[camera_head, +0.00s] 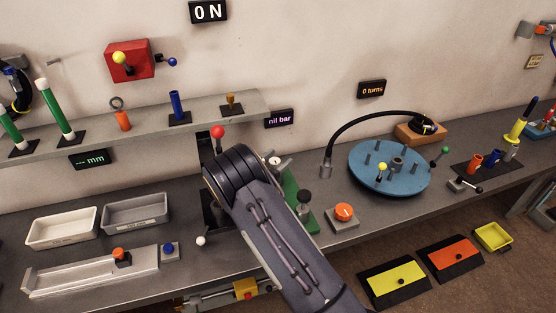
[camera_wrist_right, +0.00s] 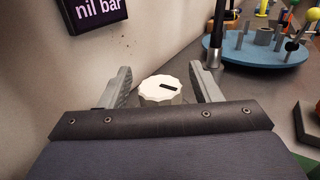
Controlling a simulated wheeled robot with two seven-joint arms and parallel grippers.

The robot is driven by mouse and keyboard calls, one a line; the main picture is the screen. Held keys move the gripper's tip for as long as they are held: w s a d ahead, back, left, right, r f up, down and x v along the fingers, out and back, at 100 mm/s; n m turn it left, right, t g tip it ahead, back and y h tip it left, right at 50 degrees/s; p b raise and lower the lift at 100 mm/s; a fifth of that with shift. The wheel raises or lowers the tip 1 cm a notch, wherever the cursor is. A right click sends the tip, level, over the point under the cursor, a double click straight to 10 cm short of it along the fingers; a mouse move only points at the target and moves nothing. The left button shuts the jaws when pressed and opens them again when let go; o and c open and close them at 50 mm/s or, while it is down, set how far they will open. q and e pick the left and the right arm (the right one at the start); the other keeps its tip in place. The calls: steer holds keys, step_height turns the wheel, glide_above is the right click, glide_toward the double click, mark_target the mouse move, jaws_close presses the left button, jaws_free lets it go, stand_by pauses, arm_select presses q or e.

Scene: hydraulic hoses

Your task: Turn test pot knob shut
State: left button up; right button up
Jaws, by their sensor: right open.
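A white fluted knob (camera_wrist_right: 158,97) with a black bar mark on its top shows in the right wrist view. My right gripper (camera_wrist_right: 160,70) is open, with one finger on each side of the knob in that view. There is a visible gap on both sides, and neither finger clearly touches it. In the head view my right arm covers the gripper's fingers. A small round white face (camera_head: 274,161) shows beside the arm there; I cannot tell whether it is the same knob. A display reading "nil bar" (camera_head: 279,118) is on the wall behind. My left gripper is not in view.
A blue turntable (camera_head: 365,181) with pegs and a black hose (camera_head: 370,116) stand to the right. An orange knob (camera_head: 344,211) on a grey block and a black ball knob (camera_head: 304,197) are close to my arm. Two trays (camera_head: 62,238) sit on the left bench.

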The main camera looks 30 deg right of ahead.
mark_target(271, 165)
steer(key=b+v, duration=0.1)
steer(key=v, duration=0.6)
steer(key=shift+s+a+b, duration=0.1)
steer(key=shift+a+b, duration=0.05)
steer(key=shift+b, duration=0.2)
